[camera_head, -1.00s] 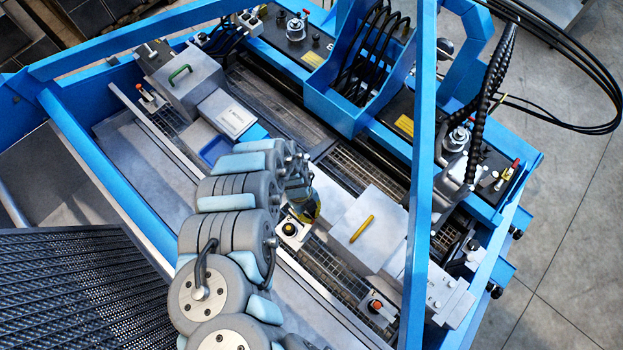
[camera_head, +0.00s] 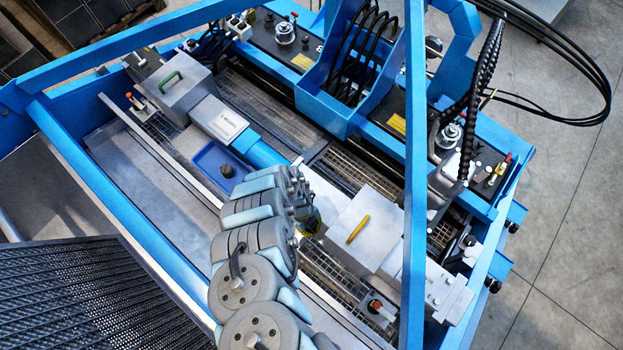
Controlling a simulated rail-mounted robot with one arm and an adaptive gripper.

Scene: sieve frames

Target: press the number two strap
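I cannot pick out a strap marked number two in the camera_head view. Likely machine parts that show are a grey box with a green handle (camera_head: 171,83) at upper left, a white labelled block (camera_head: 222,122) beside it, and a pale box with a yellow handle (camera_head: 358,229) right of centre. My gripper (camera_head: 311,221) is mostly hidden behind my arm's grey and light-blue links. Only a dark and yellowish part of it shows, just left of the pale box. Its fingers are not visible, so I cannot tell whether it is open or whether it touches anything.
A blue upright beam (camera_head: 415,170) crosses the view right of the pale box. A blue tray (camera_head: 208,158) with a dark knob lies left of my arm. A red-orange button (camera_head: 375,306) sits at lower right. Black hoses (camera_head: 480,100) hang at upper right. A dark mesh panel (camera_head: 70,295) fills the lower left.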

